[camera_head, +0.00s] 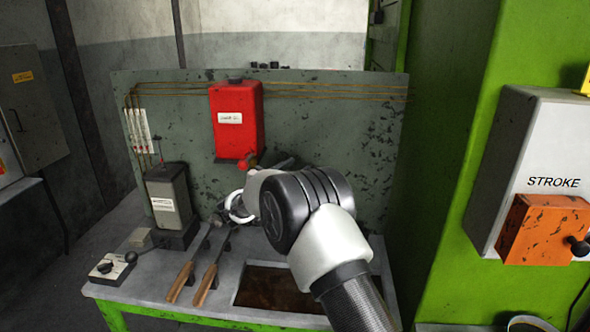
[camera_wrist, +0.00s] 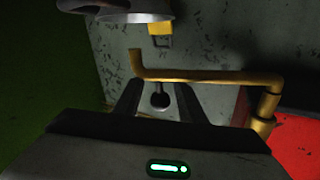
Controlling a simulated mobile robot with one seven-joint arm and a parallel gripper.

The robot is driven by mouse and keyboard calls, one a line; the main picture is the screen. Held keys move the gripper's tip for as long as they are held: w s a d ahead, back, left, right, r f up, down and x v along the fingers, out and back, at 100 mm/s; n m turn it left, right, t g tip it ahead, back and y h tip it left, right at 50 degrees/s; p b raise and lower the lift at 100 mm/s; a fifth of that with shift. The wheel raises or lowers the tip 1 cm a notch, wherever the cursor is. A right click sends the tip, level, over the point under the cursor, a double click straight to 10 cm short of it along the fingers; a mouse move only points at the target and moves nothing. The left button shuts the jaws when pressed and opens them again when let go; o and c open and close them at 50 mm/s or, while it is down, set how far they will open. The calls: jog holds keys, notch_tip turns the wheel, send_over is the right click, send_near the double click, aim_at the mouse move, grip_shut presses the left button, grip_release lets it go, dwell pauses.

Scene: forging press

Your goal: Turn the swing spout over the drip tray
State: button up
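The brass swing spout (camera_wrist: 205,76) crosses the wrist view from a vertical brass joint on the right to a bent tip on the left. My gripper (camera_wrist: 158,84) is open, its two dark fingers apart and their tips close to the spout's pipe. I cannot tell whether they touch it. A dark ball-ended knob (camera_wrist: 160,101) shows between the fingers. The red tank (camera_head: 236,118) hangs on the back panel in the head view, where my arm hides most of the spout. The dark brown drip tray (camera_head: 262,288) is sunk in the bench, partly behind my arm.
Two wooden-handled tongs (camera_head: 205,285) lie on the bench (camera_head: 150,285) left of the tray. A grey box (camera_head: 168,195) and a small switch box (camera_head: 112,268) stand further left. The green press frame (camera_head: 450,170) with its STROKE box (camera_head: 515,150) borders the right side.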

jog(key=b+v, duration=0.2)
jog(key=v, duration=1.5)
jog(key=shift+s, duration=0.2)
jog(key=shift+r, duration=0.1)
